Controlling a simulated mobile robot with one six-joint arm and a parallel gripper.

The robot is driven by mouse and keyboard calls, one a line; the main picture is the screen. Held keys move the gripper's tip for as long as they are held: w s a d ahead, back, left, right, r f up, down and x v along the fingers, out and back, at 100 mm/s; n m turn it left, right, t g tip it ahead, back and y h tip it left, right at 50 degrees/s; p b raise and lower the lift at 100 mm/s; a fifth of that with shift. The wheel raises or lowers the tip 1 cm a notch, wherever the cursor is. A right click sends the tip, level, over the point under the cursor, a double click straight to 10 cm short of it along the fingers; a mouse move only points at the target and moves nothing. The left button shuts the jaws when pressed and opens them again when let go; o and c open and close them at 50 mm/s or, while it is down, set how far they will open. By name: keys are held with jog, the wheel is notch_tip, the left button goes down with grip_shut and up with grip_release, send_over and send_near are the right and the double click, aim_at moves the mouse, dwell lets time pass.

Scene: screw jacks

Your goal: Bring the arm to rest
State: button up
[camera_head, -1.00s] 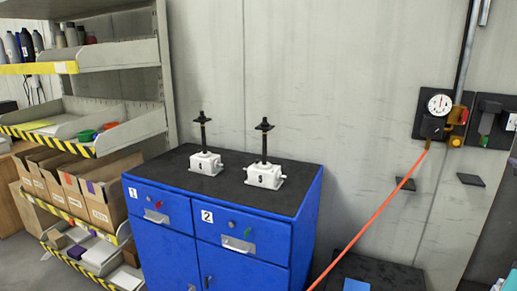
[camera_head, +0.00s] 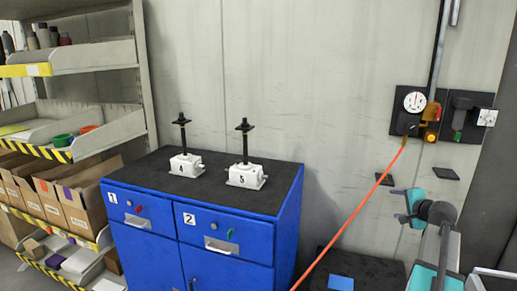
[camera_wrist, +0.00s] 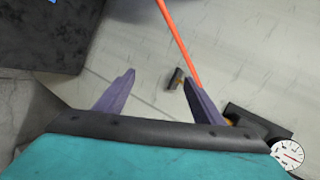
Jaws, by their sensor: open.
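My gripper (camera_head: 400,206) is in the head view at the lower right, on my teal and grey arm, in front of the wall. In the wrist view its two purple fingers (camera_wrist: 160,92) are spread apart with nothing between them. Two white screw jacks stand upright on the blue cabinet: the jack marked 4 (camera_head: 185,164) on the left and the jack marked 5 (camera_head: 246,175) on the right. My gripper is well to the right of both and touches neither.
The blue cabinet (camera_head: 226,249) has a dark top. Shelves with bins (camera_head: 95,135) stand at left. An orange hose (camera_head: 350,240) runs down from a wall gauge (camera_head: 414,102), left of my gripper. A low dark block (camera_head: 318,275) bears a blue item.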

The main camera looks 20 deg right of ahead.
jog(key=w+a+f+n+g+y, duration=0.2)
jog(key=w+a+f+n+y, duration=0.15)
jog(key=a+f, duration=0.9)
jog(key=s+a+f+n+g+y, duration=0.1)
jog(key=s+a+f+n+g, duration=0.15)
jog(key=a+f, duration=1)
jog(key=s+a+f+n+g+y, duration=0.2)
jog(key=a+f+n+g, duration=0.15)
jog(key=a+f, duration=0.95)
jog(key=s+a+f+n+g, duration=0.5)
jog(key=s+a+f, duration=0.9)
jog(key=s, duration=0.1)
jog(key=s+a+f+n+g+h, duration=0.1)
jog(key=s+a+f+n+g, duration=0.1)
jog(key=s, duration=0.7)
jog(key=s+a+f+n+g+h, duration=0.1)
jog(key=s+a+f+n+g, duration=0.1)
jog(key=s, duration=0.6)
jog(key=shift+s+a+f+n+g, duration=0.4)
jog(key=shift+a+f+n, duration=0.25)
jog(key=shift+a+n, duration=0.15)
jog(key=shift+h, duration=0.25)
